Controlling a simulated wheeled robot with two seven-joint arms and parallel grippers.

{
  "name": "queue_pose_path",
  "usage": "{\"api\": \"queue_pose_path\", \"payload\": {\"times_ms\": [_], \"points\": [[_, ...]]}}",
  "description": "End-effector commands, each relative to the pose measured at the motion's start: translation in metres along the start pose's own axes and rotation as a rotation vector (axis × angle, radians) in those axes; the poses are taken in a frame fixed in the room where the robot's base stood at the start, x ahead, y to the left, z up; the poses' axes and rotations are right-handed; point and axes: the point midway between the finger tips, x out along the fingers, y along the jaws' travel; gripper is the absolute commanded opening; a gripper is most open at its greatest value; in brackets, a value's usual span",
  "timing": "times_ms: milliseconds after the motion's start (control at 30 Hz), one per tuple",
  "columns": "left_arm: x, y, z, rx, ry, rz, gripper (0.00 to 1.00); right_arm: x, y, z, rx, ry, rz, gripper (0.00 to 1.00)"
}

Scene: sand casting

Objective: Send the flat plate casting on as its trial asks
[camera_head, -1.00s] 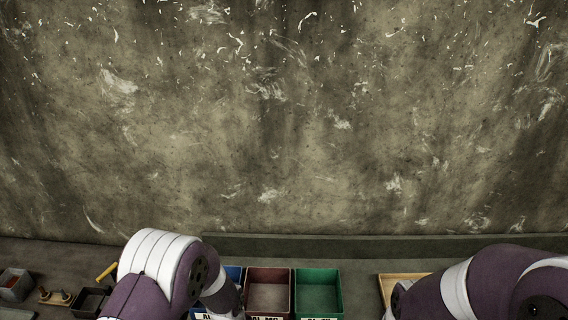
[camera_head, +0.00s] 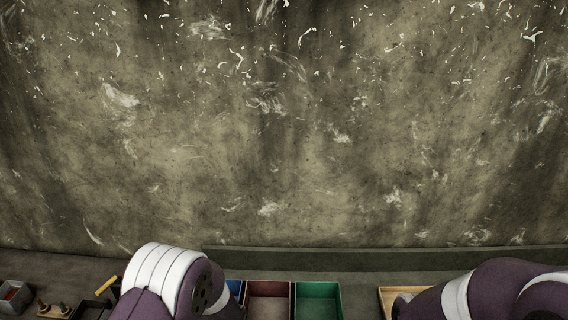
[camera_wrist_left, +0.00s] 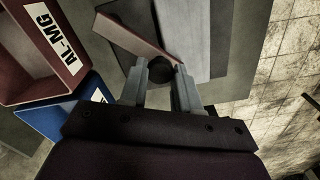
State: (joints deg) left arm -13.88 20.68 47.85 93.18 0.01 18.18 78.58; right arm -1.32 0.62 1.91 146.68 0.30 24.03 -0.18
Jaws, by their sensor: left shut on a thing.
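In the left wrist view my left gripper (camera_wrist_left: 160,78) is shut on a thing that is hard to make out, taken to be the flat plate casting. A thin reddish-brown strip (camera_wrist_left: 135,34) reaches to the fingertips, and I cannot tell for sure whether it is the held piece. In the head view both grippers are out of sight; only my arms show.
A red bin (camera_head: 269,289) labelled AL-MG in the wrist view (camera_wrist_left: 42,65) stands between a blue bin (camera_wrist_left: 58,112) and a green bin (camera_head: 318,291). A wooden tray (camera_head: 386,297) lies to the right. A grey box (camera_head: 14,296) stands at far left. A wall rises behind.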

Motion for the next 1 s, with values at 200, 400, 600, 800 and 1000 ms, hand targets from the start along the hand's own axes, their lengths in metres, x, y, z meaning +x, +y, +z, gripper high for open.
{"api": "queue_pose_path", "payload": {"times_ms": [200,400,600,800,1000], "points": [[0.001,-0.005,0.005,-0.065,-0.002,-0.010,0.10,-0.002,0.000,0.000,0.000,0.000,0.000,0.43],[0.001,-0.006,0.005,-0.072,-0.002,-0.011,0.10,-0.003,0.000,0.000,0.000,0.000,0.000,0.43],[0.001,-0.008,0.011,-0.146,-0.001,-0.012,0.10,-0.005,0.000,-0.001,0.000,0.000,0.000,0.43],[0.002,-0.008,0.011,-0.149,-0.001,-0.013,0.10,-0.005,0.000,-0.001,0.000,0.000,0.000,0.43],[0.001,-0.010,0.016,-0.215,-0.001,-0.014,0.10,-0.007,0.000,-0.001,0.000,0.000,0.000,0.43]]}}
